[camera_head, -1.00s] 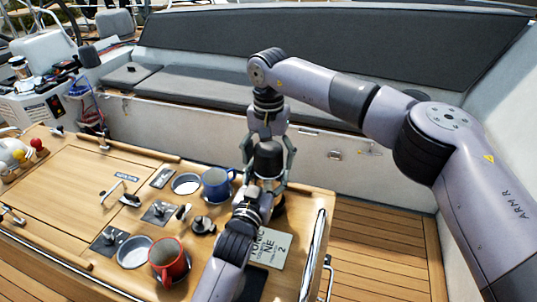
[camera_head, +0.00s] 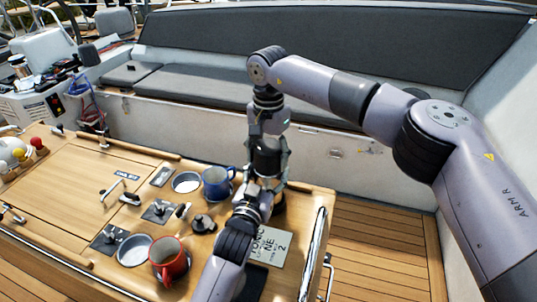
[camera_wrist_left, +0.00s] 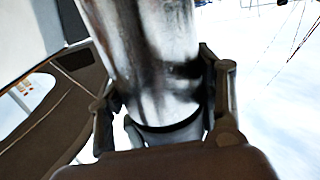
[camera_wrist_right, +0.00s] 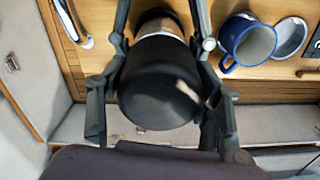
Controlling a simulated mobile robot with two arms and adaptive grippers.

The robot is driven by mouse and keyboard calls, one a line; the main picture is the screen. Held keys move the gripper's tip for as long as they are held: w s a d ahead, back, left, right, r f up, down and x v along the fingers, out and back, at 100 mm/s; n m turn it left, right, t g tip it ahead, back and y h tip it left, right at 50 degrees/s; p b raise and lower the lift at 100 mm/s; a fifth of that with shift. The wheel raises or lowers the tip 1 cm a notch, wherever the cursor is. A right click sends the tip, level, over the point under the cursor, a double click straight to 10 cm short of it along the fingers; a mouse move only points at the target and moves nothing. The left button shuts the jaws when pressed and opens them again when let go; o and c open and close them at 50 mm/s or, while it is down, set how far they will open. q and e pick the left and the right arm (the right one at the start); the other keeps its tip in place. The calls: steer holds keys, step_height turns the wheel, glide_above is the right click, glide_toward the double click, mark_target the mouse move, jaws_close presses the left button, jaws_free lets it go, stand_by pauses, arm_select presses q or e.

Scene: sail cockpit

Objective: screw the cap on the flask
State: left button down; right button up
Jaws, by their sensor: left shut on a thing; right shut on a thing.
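The black cap (camera_wrist_right: 158,85) fills the middle of the right wrist view, and it also shows in the head view (camera_head: 266,155). My right gripper (camera_head: 268,172) comes down from above, shut with its fingers on either side of the cap. Just beyond the cap, a strip of the steel flask (camera_wrist_right: 160,27) shows, in line with it. I cannot tell how far the cap is seated. In the left wrist view the shiny flask body (camera_wrist_left: 150,55) stands between the fingers of my left gripper (camera_wrist_left: 165,105), which is shut on it. In the head view my arms largely hide the flask.
On the wooden table are a blue mug (camera_head: 216,184), a red mug (camera_head: 168,262), metal dishes (camera_head: 186,182) and a dark knob (camera_head: 203,223). A sign plate (camera_head: 272,246) lies near the left arm. A steel rail (camera_head: 313,255) runs along the right edge.

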steer(key=m, duration=0.6)
steer(key=shift+m, duration=0.4)
steer(key=m, duration=2.2)
steer(key=shift+m, duration=0.4)
steer(key=m, duration=0.4)
steer(key=shift+f, duration=0.1)
steer(key=m, duration=0.5)
steer(key=shift+w+m, duration=0.1)
steer(key=shift+m, duration=0.2)
steer(key=o, duration=1.3)
